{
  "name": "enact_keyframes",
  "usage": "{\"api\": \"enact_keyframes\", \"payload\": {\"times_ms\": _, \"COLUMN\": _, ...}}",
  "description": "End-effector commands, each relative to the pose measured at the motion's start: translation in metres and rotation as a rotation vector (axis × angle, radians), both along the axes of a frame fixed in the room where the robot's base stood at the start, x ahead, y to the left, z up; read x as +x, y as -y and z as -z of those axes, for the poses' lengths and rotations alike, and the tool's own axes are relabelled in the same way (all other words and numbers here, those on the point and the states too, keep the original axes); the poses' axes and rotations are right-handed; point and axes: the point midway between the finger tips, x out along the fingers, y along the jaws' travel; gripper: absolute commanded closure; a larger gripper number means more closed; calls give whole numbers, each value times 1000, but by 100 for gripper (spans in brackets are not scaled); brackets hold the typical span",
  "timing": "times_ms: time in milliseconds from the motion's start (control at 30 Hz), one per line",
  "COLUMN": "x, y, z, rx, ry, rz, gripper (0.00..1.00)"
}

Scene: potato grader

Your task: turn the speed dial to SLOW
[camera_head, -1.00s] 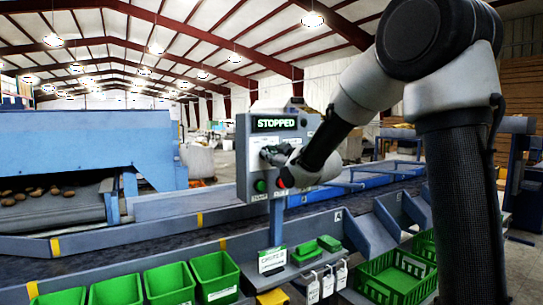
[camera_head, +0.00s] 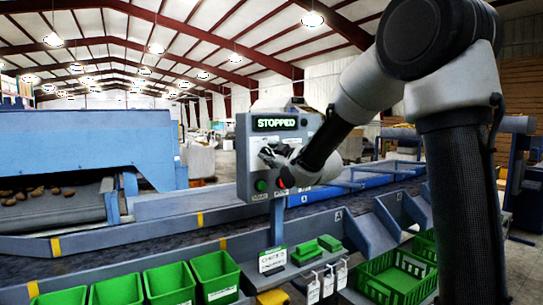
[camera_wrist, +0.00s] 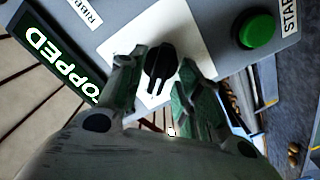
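The speed dial (camera_wrist: 161,60) is a black knob with a white mark on a white plate (camera_wrist: 128,36) of the grey control box (camera_head: 243,180). In the wrist view, my gripper (camera_wrist: 162,72) has its fingers apart, one on each side of the dial. Gaps show between knob and fingers, and I cannot tell whether either touches it. In the head view, my gripper (camera_head: 272,155) is at the box's front and hides the dial. The lettering around the dial is not readable, so its setting is unclear.
A lit display (camera_head: 275,123) reads STOPPED. The green START button (camera_wrist: 257,28) is near the dial, and a red button (camera_head: 281,183) sits low on the box. Green bins (camera_head: 168,282) and a conveyor (camera_head: 150,232) lie below. Potatoes (camera_head: 38,193) rest at the left.

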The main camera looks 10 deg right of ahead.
Motion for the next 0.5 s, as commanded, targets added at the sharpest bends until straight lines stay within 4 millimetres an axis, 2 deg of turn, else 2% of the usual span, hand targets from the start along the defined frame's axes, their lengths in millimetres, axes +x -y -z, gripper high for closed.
{"api": "enact_keyframes", "payload": {"times_ms": 333, "x": -4, "y": 2, "z": -1, "rx": 1, "ry": 1, "rz": 0, "gripper": 63}}
{"api": "enact_keyframes", "payload": {"times_ms": 500, "x": -31, "y": 10, "z": -1, "rx": 3, "ry": 3, "rz": 1, "gripper": 63}}
